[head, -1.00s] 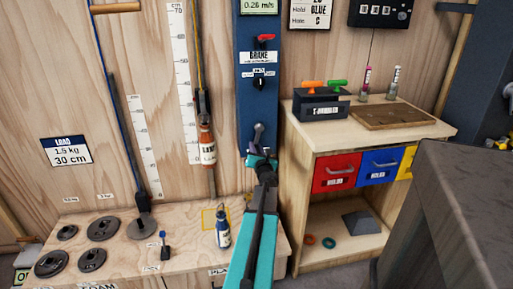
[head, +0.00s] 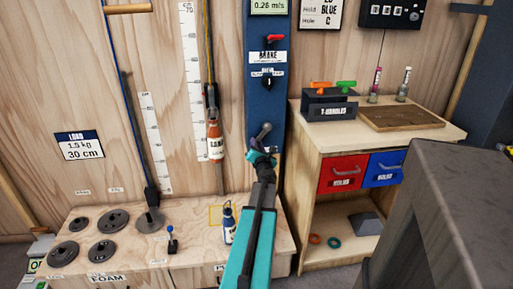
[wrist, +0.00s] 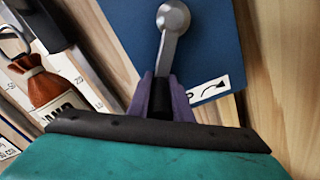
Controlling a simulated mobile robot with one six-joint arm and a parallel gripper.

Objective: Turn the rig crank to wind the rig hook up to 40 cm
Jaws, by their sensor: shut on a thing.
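The rig crank (head: 264,131) is a grey metal arm on the blue post (head: 268,100), below the brake lever. Its arm points down and slightly left from its hub. My gripper (head: 259,154) is shut on the crank's handle. The wrist view shows the crank arm (wrist: 172,22) running down to the dark grip between my purple fingers (wrist: 160,98). The rig hook (head: 211,97) hangs on a rope left of the post and carries a red-brown bag (head: 215,141). The bag hangs clear of the bench, beside the tall white scale (head: 190,70). I cannot read the hook's exact height.
A red brake lever (head: 275,39) and a dark knob are on the post above the crank. A wooden cabinet (head: 315,140) with coloured drawers stands close right. A grey block (head: 440,210) fills the lower right.

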